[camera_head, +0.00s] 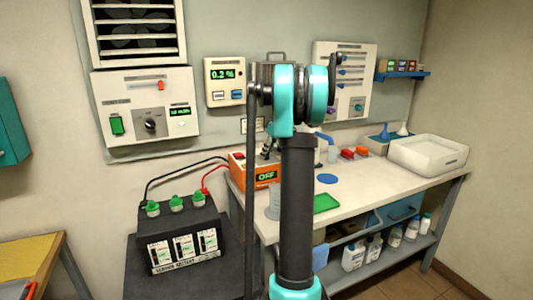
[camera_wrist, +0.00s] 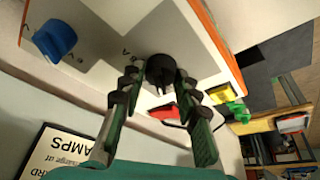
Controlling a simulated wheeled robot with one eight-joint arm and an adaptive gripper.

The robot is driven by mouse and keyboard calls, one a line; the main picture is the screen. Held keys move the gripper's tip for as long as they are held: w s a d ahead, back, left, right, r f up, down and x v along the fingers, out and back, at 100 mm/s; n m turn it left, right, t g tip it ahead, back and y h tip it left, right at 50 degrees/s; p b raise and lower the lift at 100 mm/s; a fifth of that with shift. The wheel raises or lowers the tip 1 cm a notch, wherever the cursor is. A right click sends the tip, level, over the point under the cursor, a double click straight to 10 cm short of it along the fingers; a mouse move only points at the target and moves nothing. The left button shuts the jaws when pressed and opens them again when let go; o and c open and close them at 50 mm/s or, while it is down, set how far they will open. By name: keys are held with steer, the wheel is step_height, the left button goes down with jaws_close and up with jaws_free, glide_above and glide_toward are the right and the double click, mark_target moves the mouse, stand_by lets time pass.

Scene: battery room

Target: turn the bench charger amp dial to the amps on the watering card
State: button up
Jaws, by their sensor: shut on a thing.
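The bench charger (camera_head: 238,171) is an orange box on the left end of the bench, and its display reads OFF. In the wrist view, its pale panel (camera_wrist: 98,22) carries a black dial (camera_wrist: 160,66) near an "A" mark and a blue knob (camera_wrist: 55,39) near a "V" mark. My gripper (camera_wrist: 160,84) is shut on the black dial, with a fingertip on either side. The dial's pointer and scale cannot be read. A card (camera_wrist: 58,151) reading "AMPS" shows partly at the lower left; its number is out of view. My arm hides much of the charger's front in the head view.
A black battery (camera_head: 182,240) with green caps stands left of the bench, with red and black leads running to the charger. A green tray (camera_head: 326,203) and a blue disc (camera_head: 328,179) lie on the bench (camera_head: 365,190). A white tub (camera_head: 428,153) sits at the right.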

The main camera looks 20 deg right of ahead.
steer(key=shift+c, duration=0.6)
steer(key=shift+m, duration=0.4)
steer(key=m+h, duration=0.1)
steer(key=m, duration=0.3)
steer(key=shift+s+a+m+t+h, duration=0.1)
steer(key=shift+a+m+t+h, duration=0.05)
steer(key=shift+m+t+h, duration=0.2)
steer(key=m+h, duration=0.1)
steer(key=m, duration=0.2)
steer(key=m+h, duration=0.1)
steer(key=m, duration=0.2)
steer(key=shift+a+h, duration=0.2)
steer(key=shift+h, duration=0.05)
steer(key=m+h, duration=0.1)
steer(key=m, duration=0.2)
steer(key=m+g+h, duration=0.1)
steer(key=m, duration=0.2)
steer(key=shift+a+m+g, duration=0.1)
steer(key=shift+m+g, duration=0.15)
steer(key=shift+m, duration=0.1)
steer(key=m, duration=0.2)
steer(key=m+g, duration=0.1)
steer(key=m, duration=0.1)
steer(key=m+g+h, duration=0.1)
steer(key=shift+w+m, duration=0.25)
steer(key=shift+m, duration=0.15)
